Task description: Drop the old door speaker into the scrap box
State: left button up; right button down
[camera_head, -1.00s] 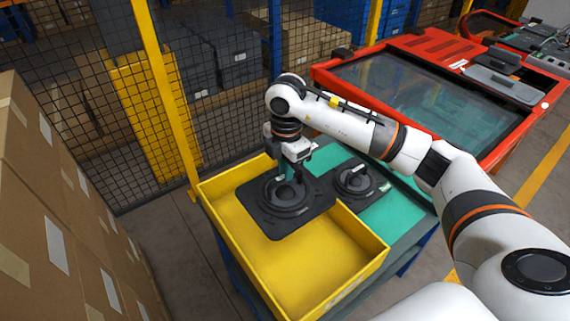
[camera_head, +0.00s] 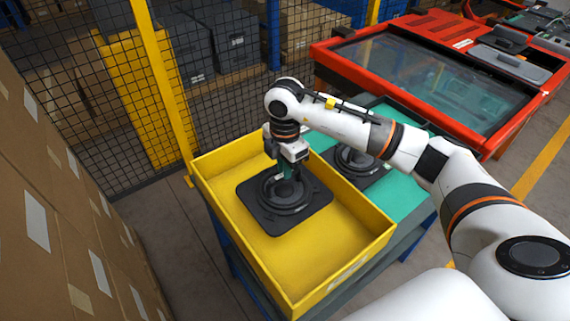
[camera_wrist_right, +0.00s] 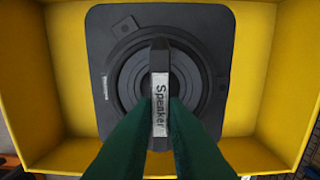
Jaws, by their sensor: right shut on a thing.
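The old door speaker (camera_head: 313,215) is a dark grey square plate with a round ringed cone. My right gripper (camera_head: 286,172) is shut on its raised middle bar, which carries a label reading "Speaker" in the right wrist view (camera_wrist_right: 160,104). The scrap box (camera_head: 322,284) is a yellow open-topped box. The speaker is held over the box's inside, within its walls as seen in both views; I cannot tell whether it touches the floor of the box. Green fingers (camera_wrist_right: 130,140) hide part of the speaker. My left gripper is not in view.
A second dark speaker (camera_head: 354,162) lies on the green mat (camera_head: 405,197) beside the box. Black mesh fence with a yellow post (camera_head: 165,90) is at the back left. Cardboard boxes (camera_head: 60,220) fill the left side.

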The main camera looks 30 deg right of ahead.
jog(key=shift+r, duration=0.15)
jog(key=c, duration=1.4)
grip_release()
jog(key=shift+o, duration=0.2)
notch_tip(320, 180, up, 12)
jog(key=b, duration=0.1)
jog(key=shift+b, duration=0.35)
